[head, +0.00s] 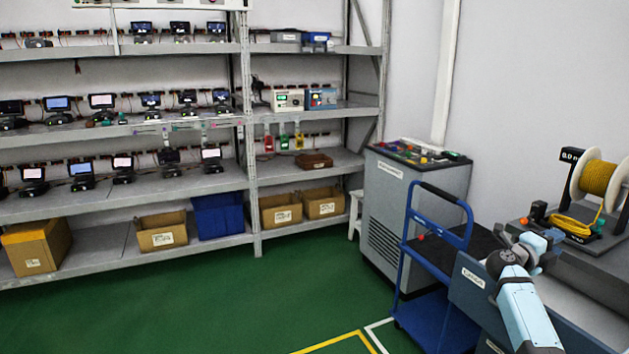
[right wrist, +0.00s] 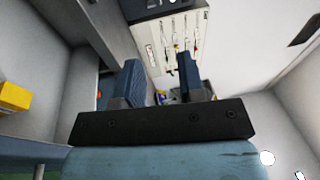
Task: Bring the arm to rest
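My right arm reaches in from the lower right of the head view, light blue with grey joints. Its right gripper (head: 540,243) is above the dark bench top, beside the blue cart. In the right wrist view, the right gripper (right wrist: 160,82) shows two blue fingers standing well apart with nothing between them. My left arm and gripper are not in either view.
A blue cart (head: 438,200) stands left of my right arm. A yellow cable spool (head: 598,180) sits on the bench (head: 575,295) at the right. A grey cabinet (head: 390,215) and loaded shelving (head: 110,207) stand behind. Green floor (head: 230,310) is clear at left.

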